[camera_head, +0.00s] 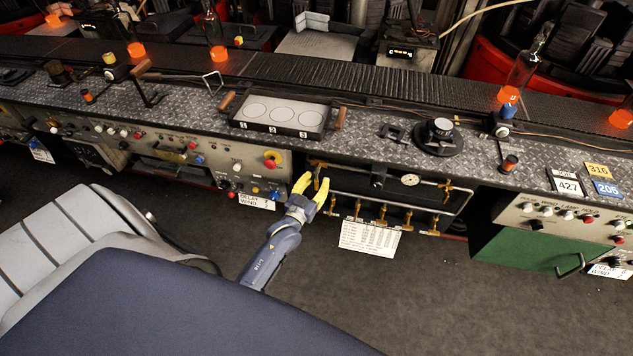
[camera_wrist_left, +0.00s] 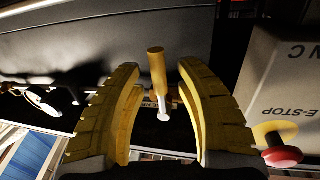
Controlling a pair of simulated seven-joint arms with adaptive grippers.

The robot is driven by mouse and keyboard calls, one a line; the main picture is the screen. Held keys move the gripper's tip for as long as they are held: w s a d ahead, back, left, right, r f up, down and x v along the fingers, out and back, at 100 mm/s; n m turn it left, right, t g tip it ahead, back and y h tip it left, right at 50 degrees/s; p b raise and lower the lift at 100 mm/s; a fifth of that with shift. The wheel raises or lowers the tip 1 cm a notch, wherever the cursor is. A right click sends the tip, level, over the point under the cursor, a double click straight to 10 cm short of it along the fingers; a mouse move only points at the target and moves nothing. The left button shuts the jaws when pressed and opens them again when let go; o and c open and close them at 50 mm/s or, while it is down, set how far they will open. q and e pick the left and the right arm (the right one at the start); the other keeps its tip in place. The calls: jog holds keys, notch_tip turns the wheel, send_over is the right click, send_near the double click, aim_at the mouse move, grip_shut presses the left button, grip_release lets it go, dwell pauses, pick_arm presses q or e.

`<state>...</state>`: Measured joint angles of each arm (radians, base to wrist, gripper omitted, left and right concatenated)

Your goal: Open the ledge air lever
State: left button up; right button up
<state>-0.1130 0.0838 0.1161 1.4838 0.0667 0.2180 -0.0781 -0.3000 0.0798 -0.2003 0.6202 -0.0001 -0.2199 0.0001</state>
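My left gripper (camera_head: 315,181) reaches under the front edge of the ledge, at the left end of the recessed valve panel (camera_head: 345,195). Its yellow fingers are open. In the left wrist view a brass-coloured lever handle (camera_wrist_left: 156,68) with a pale metal stem (camera_wrist_left: 163,108) stands between the spread fingers. A gap shows on both sides, so the fingers do not appear closed on it. In the head view the fingers partly hide this lever. I cannot tell which lever the task names from any label. My right gripper is not in view.
Several brass valves (camera_head: 382,215) and a round gauge (camera_head: 410,180) sit on the panel, behind a metal rail. A red emergency-stop button (camera_head: 271,158) is just left; it also shows in the wrist view (camera_wrist_left: 283,156). A paper chart (camera_head: 368,238) hangs below. A three-circle tray (camera_head: 283,129) lies above.

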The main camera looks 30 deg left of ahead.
pick_arm(q)
grip_shut()
jog(key=shift+d, duration=0.1)
dwell(0.5)
